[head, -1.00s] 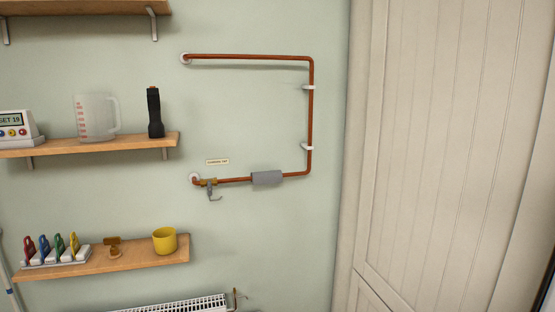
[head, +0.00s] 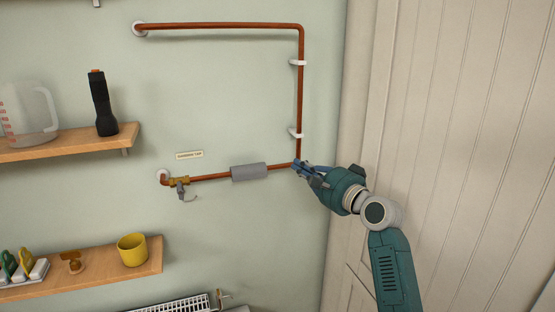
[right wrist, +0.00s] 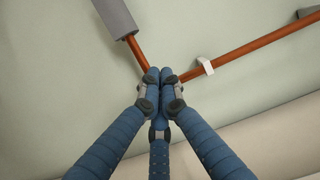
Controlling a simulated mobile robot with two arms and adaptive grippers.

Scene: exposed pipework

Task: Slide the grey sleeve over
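The grey sleeve (head: 249,172) is around the lower horizontal run of the copper pipe (head: 300,90), between the tap (head: 180,182) and the lower right bend. It also shows at the top of the right wrist view (right wrist: 115,14). My right gripper (head: 299,167) is at that bend, to the right of the sleeve and apart from it. In the right wrist view its blue fingertips (right wrist: 160,76) are together and cover the bend. I cannot tell whether they touch the pipe. My left gripper is out of view.
White clips (head: 296,132) hold the vertical pipe run to the wall. Shelves on the left carry a jug (head: 30,115), a black torch (head: 102,103) and a yellow cup (head: 132,249). A radiator (head: 180,305) is below. A panelled door (head: 450,120) is at right.

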